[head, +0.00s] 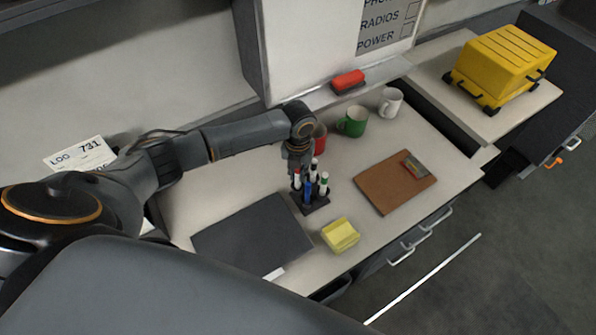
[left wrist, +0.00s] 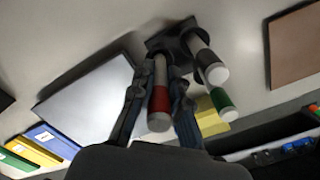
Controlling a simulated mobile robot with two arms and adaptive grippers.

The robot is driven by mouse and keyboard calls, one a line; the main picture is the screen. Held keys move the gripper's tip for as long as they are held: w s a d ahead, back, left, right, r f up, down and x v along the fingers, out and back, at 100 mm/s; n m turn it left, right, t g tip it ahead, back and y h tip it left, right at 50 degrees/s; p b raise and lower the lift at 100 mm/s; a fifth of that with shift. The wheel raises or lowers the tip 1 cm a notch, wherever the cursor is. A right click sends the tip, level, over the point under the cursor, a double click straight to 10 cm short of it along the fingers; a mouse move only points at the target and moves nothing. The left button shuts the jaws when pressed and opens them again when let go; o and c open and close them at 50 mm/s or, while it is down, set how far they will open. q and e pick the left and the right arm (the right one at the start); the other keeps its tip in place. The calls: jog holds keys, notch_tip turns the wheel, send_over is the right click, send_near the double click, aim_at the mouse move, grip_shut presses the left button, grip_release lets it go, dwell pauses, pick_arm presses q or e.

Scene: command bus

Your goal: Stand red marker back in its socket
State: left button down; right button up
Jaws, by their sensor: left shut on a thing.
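The red marker (left wrist: 160,88) is upright between the two fingers of my left gripper (left wrist: 157,112), red end toward the wrist camera. My left gripper also shows in the head view (head: 298,172), shut on the marker at the left side of the dark marker holder (head: 318,207). The holder also shows in the left wrist view (left wrist: 158,42). A black-ended marker (left wrist: 207,62) and a green-ended marker (left wrist: 221,102) stand in it; a blue marker (head: 308,189) shows in the head view. The red marker's lower end is at the holder's edge; I cannot tell if it is seated in a socket.
A dark folder (head: 250,238) lies left of the holder, yellow notes (head: 340,235) in front. A brown clipboard (head: 380,190) lies to the right. A red mug (head: 320,139), a green mug (head: 352,122) and a white mug (head: 390,102) stand behind.

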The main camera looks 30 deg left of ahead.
pick_arm(q)
jog(key=shift+f, duration=0.15)
jog(key=shift+s+f+b, duration=0.25)
jog(key=shift+f+b, duration=0.3)
jog(key=shift+f, duration=0.1)
jog(key=c, duration=1.2)
grip_release()
jog(key=shift+w, duration=0.1)
jog(key=shift+r, duration=0.1)
jog(key=shift+w+r, duration=0.2)
jog(key=shift+r, duration=0.35)
jog(key=r, duration=1)
jog(key=shift+s+d+r, duration=0.1)
jog(key=shift+s+r, duration=0.2)
jog(key=shift+r, duration=0.1)
